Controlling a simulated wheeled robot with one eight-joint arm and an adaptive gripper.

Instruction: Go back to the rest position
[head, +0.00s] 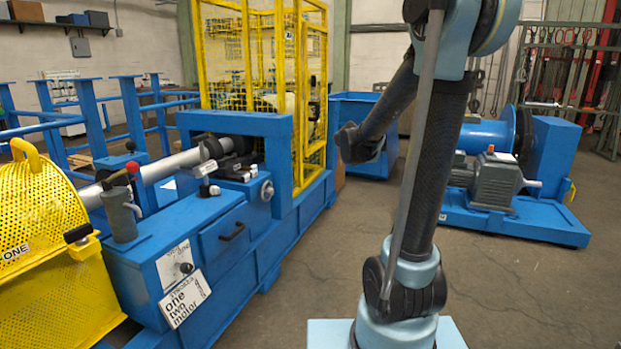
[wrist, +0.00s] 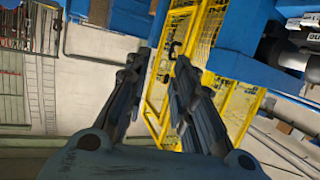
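My gripper (wrist: 160,62) shows in the wrist view with its two dark fingers apart. Only background, with yellow mesh and blue frame, shows between them, and nothing is held. In the head view the dark end of my arm (head: 358,145) hangs in the air right of the blue machine (head: 240,255), apart from it as far as I can tell. Its fingers cannot be made out there. My arm stands upright at the centre right, its upper part cut off by the top edge.
A yellow mesh cage (head: 262,55) rises behind the machine. A yellow perforated guard (head: 38,215) stands at the left. A blue motor unit (head: 520,215) sits at the right and a blue bin (head: 350,105) behind my arm. The concrete floor (head: 300,305) between is clear.

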